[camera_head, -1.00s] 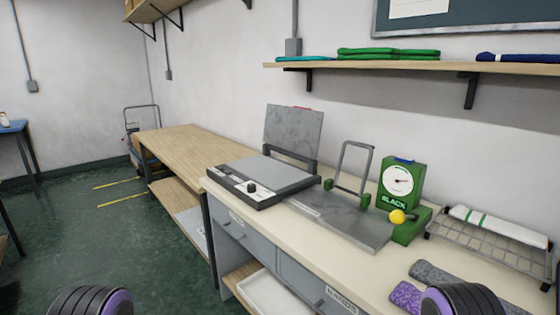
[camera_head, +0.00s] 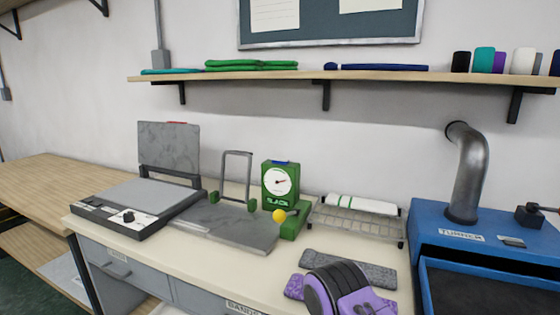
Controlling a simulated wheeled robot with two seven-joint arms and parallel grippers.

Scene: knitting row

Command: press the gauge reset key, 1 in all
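The green gauge (camera_head: 281,181) marked SLACK stands on the bench with a white round dial and a red needle. A blue piece (camera_head: 281,162) sits on its top edge; I cannot tell if it is the reset key. A yellow ball knob (camera_head: 279,216) is at the gauge's front left, beside its green base (camera_head: 294,222). The fingers of both my grippers are out of view, and nothing of mine touches the gauge.
A grey plate with an upright handle frame (camera_head: 236,177) stands left of the gauge, and a press with a raised lid (camera_head: 169,147) further left. A wire rack (camera_head: 358,222) with a white towel is to the right. A blue TURNER machine (camera_head: 480,255) with a pipe stands far right.

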